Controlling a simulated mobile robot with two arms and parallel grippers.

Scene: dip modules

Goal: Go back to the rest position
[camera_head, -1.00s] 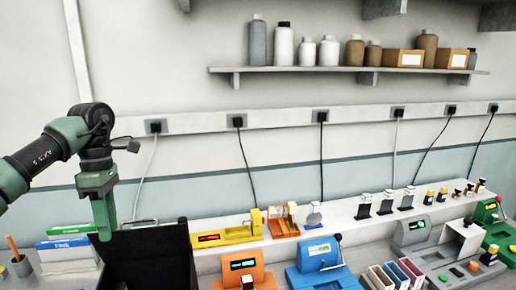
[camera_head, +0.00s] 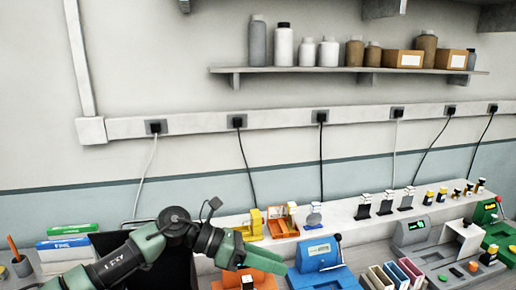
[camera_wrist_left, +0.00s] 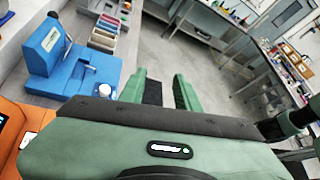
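My left gripper (camera_head: 262,260) is green and sits low in front of the orange machine in the head view, pointing right. In the left wrist view its two fingers (camera_wrist_left: 160,90) are spread apart with nothing between them, and grey floor shows beyond. A blue machine (camera_head: 318,262) stands just right of the gripper; it also shows at the upper left of the left wrist view (camera_wrist_left: 60,48). The orange machine (camera_head: 232,283) is partly hidden by the gripper. My right gripper does not show in either view.
A black bin (camera_head: 183,245) stands behind my left arm. Coloured trays (camera_head: 392,275) and a grey machine (camera_head: 412,232) are farther right. A raised ledge (camera_head: 345,212) carries small stands and bottles. A wall shelf (camera_head: 340,71) holds bottles and boxes. Open floor (camera_wrist_left: 190,50) lies beyond the gripper.

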